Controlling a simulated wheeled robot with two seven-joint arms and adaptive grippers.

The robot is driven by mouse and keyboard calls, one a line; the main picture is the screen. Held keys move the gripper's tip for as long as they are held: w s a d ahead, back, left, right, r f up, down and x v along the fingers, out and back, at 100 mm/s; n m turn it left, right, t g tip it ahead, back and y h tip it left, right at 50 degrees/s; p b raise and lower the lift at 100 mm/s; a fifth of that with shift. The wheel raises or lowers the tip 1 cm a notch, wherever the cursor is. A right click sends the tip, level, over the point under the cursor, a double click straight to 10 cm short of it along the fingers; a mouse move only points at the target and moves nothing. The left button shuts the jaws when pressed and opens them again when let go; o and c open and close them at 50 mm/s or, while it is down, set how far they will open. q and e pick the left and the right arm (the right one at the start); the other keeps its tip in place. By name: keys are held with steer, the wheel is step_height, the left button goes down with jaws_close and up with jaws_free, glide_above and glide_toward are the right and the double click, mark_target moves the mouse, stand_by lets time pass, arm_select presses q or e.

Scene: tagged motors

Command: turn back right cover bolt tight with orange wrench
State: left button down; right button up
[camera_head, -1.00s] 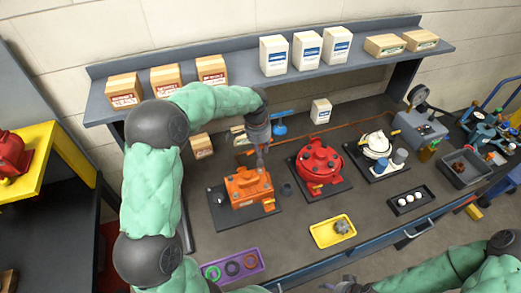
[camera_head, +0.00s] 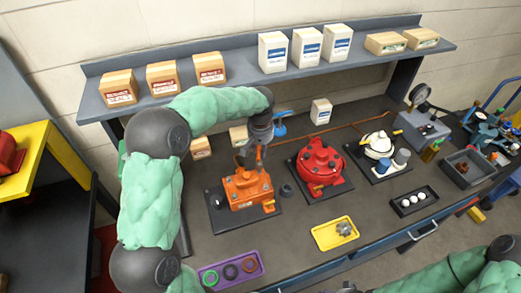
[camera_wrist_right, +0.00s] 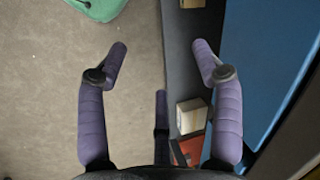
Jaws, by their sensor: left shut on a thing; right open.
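The orange motor (camera_head: 246,188) sits on a dark plate at the left of the bench, with an orange cover on top. My left gripper (camera_head: 251,160) is directly over the back of this cover, pointing down. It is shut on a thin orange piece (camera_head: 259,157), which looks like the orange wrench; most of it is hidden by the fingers. The back right cover bolt is too small and covered to make out. My right gripper (camera_wrist_right: 160,55) is open and empty in the right wrist view, apart from the bench.
A red motor (camera_head: 318,164) stands right of the orange one, and a white-topped unit (camera_head: 379,144) further right. A purple tray (camera_head: 204,281) with rings and a yellow tray (camera_head: 319,240) lie in front. Boxes line the shelf (camera_head: 240,75) behind. Bench between the trays is clear.

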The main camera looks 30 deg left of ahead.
arm_select(q)
steer(key=shift+f, duration=0.15)
stand_by(0.4)
steer(key=shift+f+b, duration=0.8)
steer(key=shift+f, duration=0.3)
